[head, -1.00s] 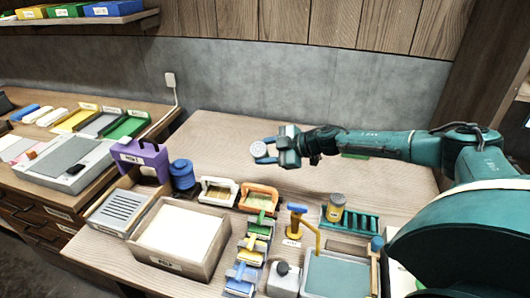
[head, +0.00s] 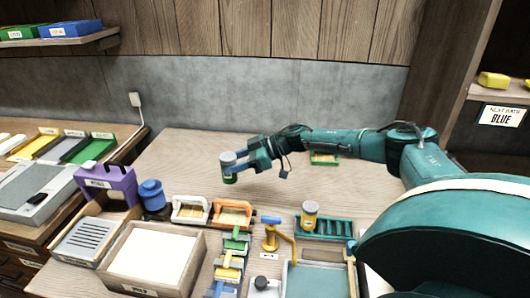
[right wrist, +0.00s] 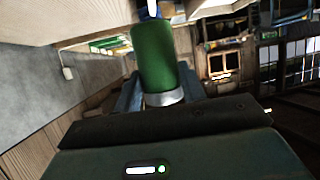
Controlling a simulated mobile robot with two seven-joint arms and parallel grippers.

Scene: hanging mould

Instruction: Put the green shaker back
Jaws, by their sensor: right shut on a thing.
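The green shaker (head: 230,178) has a green body and a pale grey lid. My right gripper (head: 240,164) is shut on it and holds it nearly upright above the bare back part of the table, left of the arm. In the right wrist view the green body (right wrist: 155,55) and its pale lid end show between the fingers. A green slotted rack (head: 337,228) stands at the right of the table. A yellow shaker (head: 310,216) with a grey lid stands at its left end; the slots to its right look empty. My left gripper is not in view.
A blue-topped yellow stand (head: 270,236) is left of the rack. The table's back is mostly clear.

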